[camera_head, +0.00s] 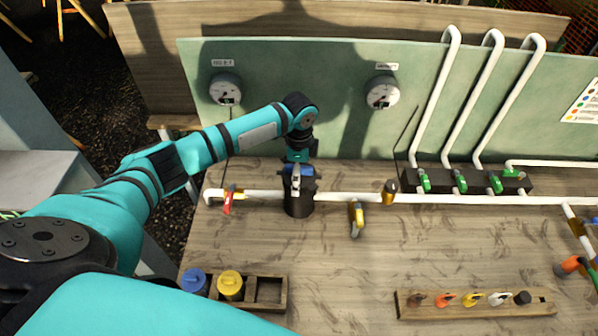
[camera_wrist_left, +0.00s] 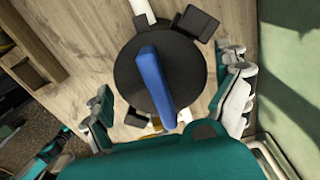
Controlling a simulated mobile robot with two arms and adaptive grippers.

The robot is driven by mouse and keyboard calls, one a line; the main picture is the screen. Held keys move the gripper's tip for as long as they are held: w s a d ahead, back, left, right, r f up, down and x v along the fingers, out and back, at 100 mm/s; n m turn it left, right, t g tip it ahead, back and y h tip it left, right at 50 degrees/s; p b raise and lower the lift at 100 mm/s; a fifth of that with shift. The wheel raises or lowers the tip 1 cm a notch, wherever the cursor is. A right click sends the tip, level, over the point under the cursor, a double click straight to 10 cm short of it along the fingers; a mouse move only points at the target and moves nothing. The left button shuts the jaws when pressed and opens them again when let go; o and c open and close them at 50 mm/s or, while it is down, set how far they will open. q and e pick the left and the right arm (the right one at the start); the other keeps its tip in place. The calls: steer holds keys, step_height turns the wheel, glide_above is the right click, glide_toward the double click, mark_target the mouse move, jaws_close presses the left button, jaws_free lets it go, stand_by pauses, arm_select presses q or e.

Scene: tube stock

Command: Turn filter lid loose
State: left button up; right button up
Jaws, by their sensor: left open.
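The filter housing (camera_head: 299,207) is a black cylinder standing in the white pipe line on the wooden bench. Its round black lid (camera_wrist_left: 128,75) has a raised blue bar handle (camera_wrist_left: 157,85), seen from above in the left wrist view. My left gripper (camera_wrist_left: 170,105) is open, with one finger on each side of the lid and handle. I see gaps between the fingers and the handle, so nothing is gripped. In the head view my left gripper (camera_head: 297,180) hides much of the lid. My right gripper is out of view.
A red-handled valve (camera_head: 228,200) and a yellow-handled valve (camera_head: 357,217) flank the filter on the pipe. Two gauges (camera_head: 382,93) hang on the green back panel. A wooden rack (camera_head: 268,311) holds blue and yellow caps.

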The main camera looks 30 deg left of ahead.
arm_select(q)
step_height(320, 180, up, 12)
steer(key=shift+f, duration=0.1)
stand_by(0.4)
